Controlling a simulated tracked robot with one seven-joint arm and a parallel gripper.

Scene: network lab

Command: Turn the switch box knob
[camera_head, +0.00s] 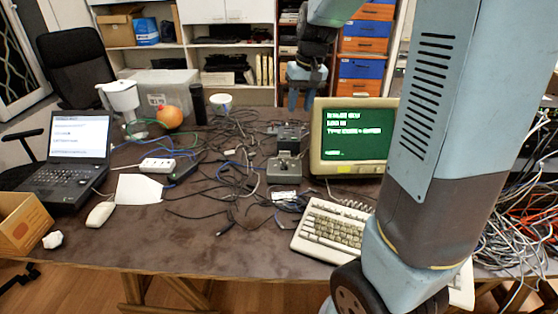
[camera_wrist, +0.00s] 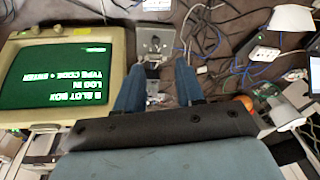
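The switch box is most likely the small grey box (camera_head: 284,168) on the table, left of the old monitor, with a dark knob on top. In the wrist view the grey metal box (camera_wrist: 152,46) lies just beyond my fingertips, with its small knob near the middle of its face. My gripper (camera_head: 301,106) hangs over the far part of the table, beyond the box. In the wrist view my gripper (camera_wrist: 158,68) has two blue fingers spread apart, with nothing held between them. The gap is roughly in line with the box. I cannot tell the knob's setting.
A beige monitor (camera_head: 352,138) with green screen stands right of the box, close to my gripper in the wrist view. A dark box (camera_head: 292,134) sits behind the grey one. Tangled cables (camera_head: 235,150) surround it. A keyboard (camera_head: 335,230) lies in front.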

